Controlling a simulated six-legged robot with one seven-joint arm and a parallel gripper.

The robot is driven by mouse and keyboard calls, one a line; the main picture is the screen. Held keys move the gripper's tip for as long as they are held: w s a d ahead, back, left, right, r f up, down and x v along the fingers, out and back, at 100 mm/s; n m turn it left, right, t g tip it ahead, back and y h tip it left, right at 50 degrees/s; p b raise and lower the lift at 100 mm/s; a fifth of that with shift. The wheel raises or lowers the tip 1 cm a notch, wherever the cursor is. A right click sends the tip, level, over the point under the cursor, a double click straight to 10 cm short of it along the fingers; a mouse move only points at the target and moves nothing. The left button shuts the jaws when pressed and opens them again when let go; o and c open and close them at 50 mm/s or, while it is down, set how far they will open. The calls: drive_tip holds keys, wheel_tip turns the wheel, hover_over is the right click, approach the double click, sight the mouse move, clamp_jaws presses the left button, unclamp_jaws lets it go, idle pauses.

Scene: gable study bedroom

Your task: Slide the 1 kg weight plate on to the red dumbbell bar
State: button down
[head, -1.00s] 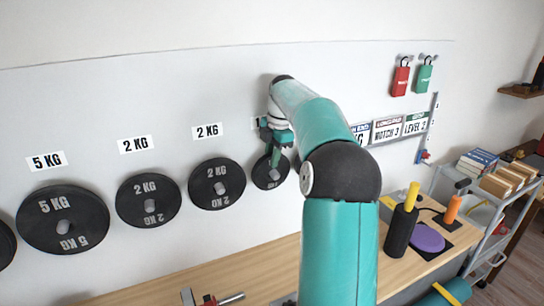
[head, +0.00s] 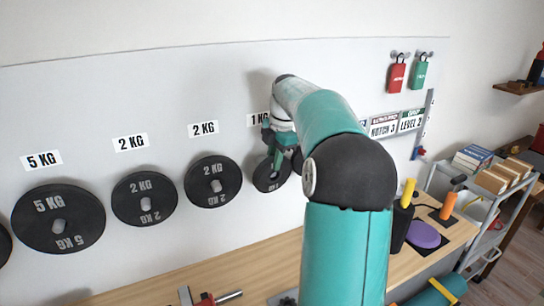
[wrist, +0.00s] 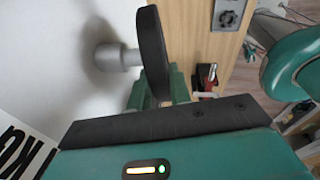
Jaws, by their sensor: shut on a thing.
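The small black 1 kg weight plate (head: 268,181) is at the wall board's peg below the "1 KG" label. In the wrist view the plate (wrist: 153,48) appears edge-on, with the grey peg (wrist: 122,57) against its wall side. I cannot tell whether the peg still runs inside its hole. My gripper (head: 274,158) is shut on the plate's rim from above, with green fingers on either face. The red dumbbell bar (head: 208,299) is low on the wooden bench, partly cut off by the frame; red and grey parts (wrist: 208,76) show in the wrist view.
Larger black plates hang to the left, the nearest a 2 kg plate (head: 213,181). The wooden bench (head: 250,262) runs below the board. A purple disc (head: 425,235) and upright handles stand at its right end, beside a trolley (head: 470,195).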

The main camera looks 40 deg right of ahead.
drive_tip(key=shift+s+a, duration=0.25)
drive_tip(key=shift+s, duration=0.5)
drive_tip(key=shift+s+a, duration=0.2)
drive_tip(key=shift+s, duration=0.5)
drive_tip(key=r, duration=0.1)
drive_tip(key=s+r, duration=0.2)
drive_tip(key=shift+a, duration=0.3)
